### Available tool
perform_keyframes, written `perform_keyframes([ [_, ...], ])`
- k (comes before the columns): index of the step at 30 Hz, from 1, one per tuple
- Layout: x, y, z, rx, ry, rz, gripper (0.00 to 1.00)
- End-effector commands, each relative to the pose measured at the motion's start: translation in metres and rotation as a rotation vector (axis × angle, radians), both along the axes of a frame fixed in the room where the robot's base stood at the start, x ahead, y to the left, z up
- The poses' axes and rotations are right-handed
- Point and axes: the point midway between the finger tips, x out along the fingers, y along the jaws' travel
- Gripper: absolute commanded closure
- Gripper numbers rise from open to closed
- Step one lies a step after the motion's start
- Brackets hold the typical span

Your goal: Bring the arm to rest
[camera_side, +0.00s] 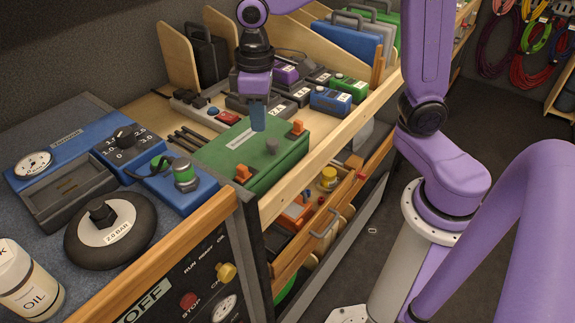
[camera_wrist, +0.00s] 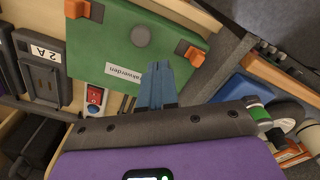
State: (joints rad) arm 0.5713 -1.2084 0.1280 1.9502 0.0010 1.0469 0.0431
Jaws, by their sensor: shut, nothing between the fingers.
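My gripper (camera_side: 258,116) has blue fingers that are together and empty. It points down above the green case (camera_side: 285,160), which has two orange latches and a grey knob. In the wrist view my fingers (camera_wrist: 157,84) show in front of the case's edge, beside its white label. The green case (camera_wrist: 105,50) fills the upper left of that view. I cannot tell how large the gap is between fingertips and case. My purple arm reaches in from the top right.
Blue and black boxes (camera_side: 330,98) stand behind the case. An open drawer (camera_side: 325,220) juts out below. Coiled cords (camera_side: 535,38) hang at the back right. The floor (camera_side: 480,125) there is clear.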

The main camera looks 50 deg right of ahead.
Motion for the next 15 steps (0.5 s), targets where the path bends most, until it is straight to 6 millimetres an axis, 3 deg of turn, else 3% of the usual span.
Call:
perform_keyframes([
  [1, -0.021, -0.001, 0.001, 0.002, -0.002, 0.046, 1.0],
  [9, -0.118, -0.021, -0.008, 0.006, -0.007, 0.277, 1.0],
  [15, -0.174, -0.045, -0.02, 0.01, -0.01, 0.422, 1.0],
])
